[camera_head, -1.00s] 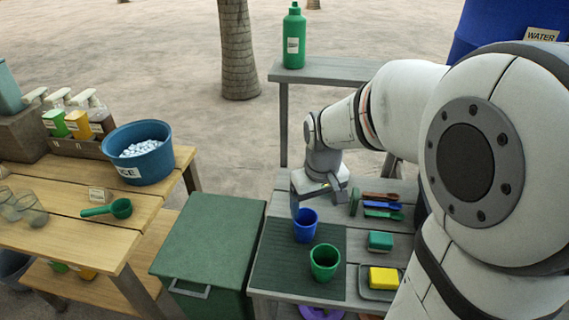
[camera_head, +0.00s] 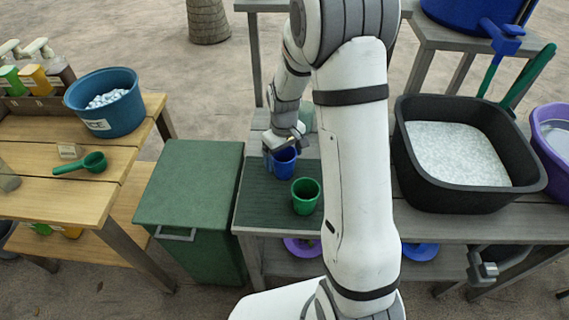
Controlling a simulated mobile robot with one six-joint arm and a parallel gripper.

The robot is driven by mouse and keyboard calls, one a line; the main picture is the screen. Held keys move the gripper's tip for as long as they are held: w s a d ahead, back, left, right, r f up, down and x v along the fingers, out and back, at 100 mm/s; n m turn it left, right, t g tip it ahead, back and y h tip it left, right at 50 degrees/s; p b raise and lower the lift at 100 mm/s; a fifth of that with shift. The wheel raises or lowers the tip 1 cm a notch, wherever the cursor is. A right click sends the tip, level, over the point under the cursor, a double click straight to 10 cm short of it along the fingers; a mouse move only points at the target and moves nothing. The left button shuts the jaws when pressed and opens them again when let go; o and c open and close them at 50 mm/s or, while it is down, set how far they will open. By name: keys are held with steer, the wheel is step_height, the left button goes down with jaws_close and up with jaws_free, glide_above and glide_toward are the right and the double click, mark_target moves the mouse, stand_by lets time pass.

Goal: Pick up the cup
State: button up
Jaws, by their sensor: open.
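A blue cup (camera_head: 284,165) stands upright on the dark green mat (camera_head: 255,205) on the grey table. A green cup (camera_head: 305,197) stands upright on the same mat, in front and to the right of it. My gripper (camera_head: 277,148) is open and points down at the blue cup's rim. One finger shows at the cup's left side; the other is hidden, and I cannot tell if either touches the cup.
My own arm hides the table right of the green cup. A black basin (camera_head: 535,185) of foamy water stands further right. A green lidded bin (camera_head: 190,185) and a wooden table with an ice bucket (camera_head: 105,115) are at left.

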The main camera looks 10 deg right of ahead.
steer(key=shift+f, duration=0.7)
steer(key=shift+c, duration=0.5)
steer(key=c, duration=1)
steer(key=shift+o, duration=0.2)
